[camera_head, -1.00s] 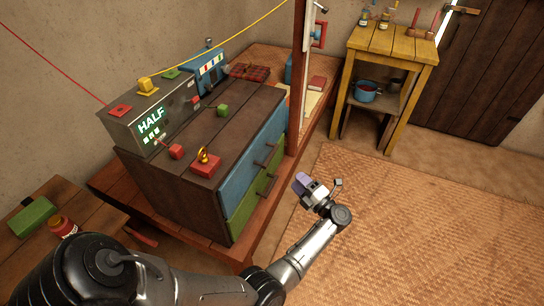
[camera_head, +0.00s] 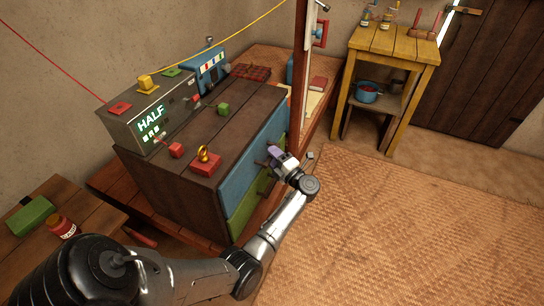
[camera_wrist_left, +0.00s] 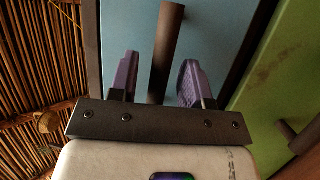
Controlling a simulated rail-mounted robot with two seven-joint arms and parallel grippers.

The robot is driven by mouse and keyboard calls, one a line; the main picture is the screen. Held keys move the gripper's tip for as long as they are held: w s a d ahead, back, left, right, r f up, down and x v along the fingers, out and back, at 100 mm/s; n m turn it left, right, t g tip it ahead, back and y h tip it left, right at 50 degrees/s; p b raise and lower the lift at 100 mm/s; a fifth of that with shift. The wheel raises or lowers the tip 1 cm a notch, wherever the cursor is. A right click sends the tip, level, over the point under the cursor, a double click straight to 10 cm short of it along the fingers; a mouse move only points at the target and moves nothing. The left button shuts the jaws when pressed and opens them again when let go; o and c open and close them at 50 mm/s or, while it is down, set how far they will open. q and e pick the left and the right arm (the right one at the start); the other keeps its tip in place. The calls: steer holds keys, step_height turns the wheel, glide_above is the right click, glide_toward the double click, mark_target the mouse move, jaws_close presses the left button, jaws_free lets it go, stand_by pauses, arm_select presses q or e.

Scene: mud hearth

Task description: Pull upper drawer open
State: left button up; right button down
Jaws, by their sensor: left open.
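The upper drawer has a blue front (camera_head: 240,175) on the dark wooden cabinet and looks closed. Its front also shows in the left wrist view (camera_wrist_left: 225,35), with a dark bar handle (camera_wrist_left: 168,40). My left gripper (camera_head: 274,155) is at this handle. In the left wrist view its two purple fingers (camera_wrist_left: 158,78) are open, one on each side of the bar, with gaps. The handle is mostly hidden by the gripper in the head view. The green lower drawer (camera_head: 241,214) sits below, and its handle (camera_wrist_left: 300,138) shows at the right of the wrist view.
A wooden post (camera_head: 298,75) stands just beyond the gripper. The woven mat (camera_head: 400,210) on the right is clear.

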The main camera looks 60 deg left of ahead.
arm_select(q)
steer(key=shift+a, duration=0.2)
jaws_close()
stand_by(0.4)
